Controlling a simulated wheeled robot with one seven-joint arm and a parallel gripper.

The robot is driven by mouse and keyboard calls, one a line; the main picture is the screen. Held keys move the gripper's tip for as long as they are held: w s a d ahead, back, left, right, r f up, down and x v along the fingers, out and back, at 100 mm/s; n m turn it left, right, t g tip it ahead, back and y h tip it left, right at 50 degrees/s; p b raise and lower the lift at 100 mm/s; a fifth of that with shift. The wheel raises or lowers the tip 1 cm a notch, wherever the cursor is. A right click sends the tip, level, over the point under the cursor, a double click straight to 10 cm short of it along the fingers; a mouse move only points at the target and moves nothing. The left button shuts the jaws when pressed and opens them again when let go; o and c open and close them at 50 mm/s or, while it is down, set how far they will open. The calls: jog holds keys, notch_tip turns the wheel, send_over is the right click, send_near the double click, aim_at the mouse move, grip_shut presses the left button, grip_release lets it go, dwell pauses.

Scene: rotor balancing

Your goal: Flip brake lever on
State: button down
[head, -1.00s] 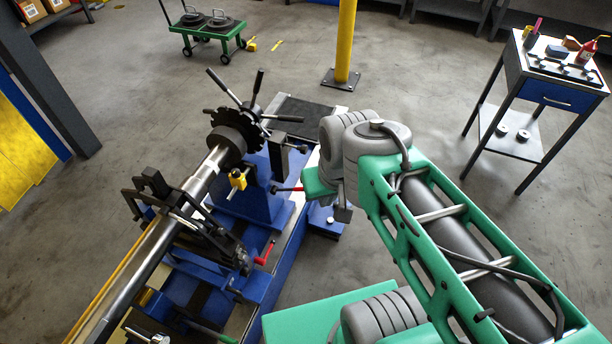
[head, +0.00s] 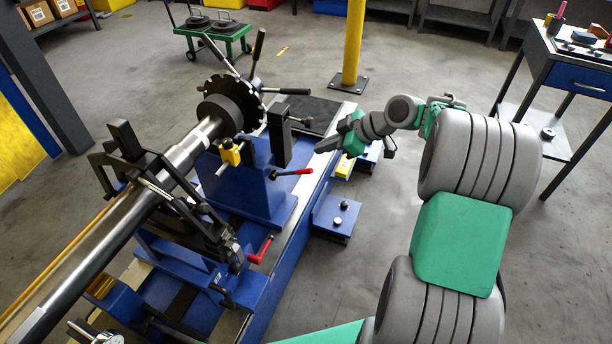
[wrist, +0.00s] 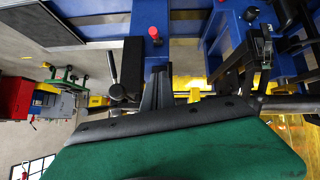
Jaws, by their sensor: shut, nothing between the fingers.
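A red-handled lever (head: 293,172) sticks out to the right from the blue headstock (head: 250,190) of the balancing machine. A second red-handled lever (head: 261,250) stands lower on the machine, nearer to me. I cannot tell from any marking which is the brake lever. My gripper (head: 322,146) is shut and empty, just above and right of the upper red handle, apparently apart from it. In the wrist view my dark fingers (wrist: 158,90) point at the machine, beyond the green palm. A red knob (wrist: 153,33) shows past them.
The steel rotor shaft (head: 120,225) with its toothed disc and black spokes lies left of my gripper. A black upright block (head: 281,132) stands close by its left. A yellow post (head: 351,45) rises behind.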

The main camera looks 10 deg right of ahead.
jog(key=b, duration=0.2)
send_over(306, 171)
jog(key=a, duration=0.2)
notch_tip(306, 171, down, 7)
jog(key=shift+d+f+b, duration=0.45)
jog(key=shift+d+f, duration=0.3)
jog(key=shift+f, duration=0.3)
jog(key=shift+d+f, duration=0.25)
jog(key=shift+f, duration=0.2)
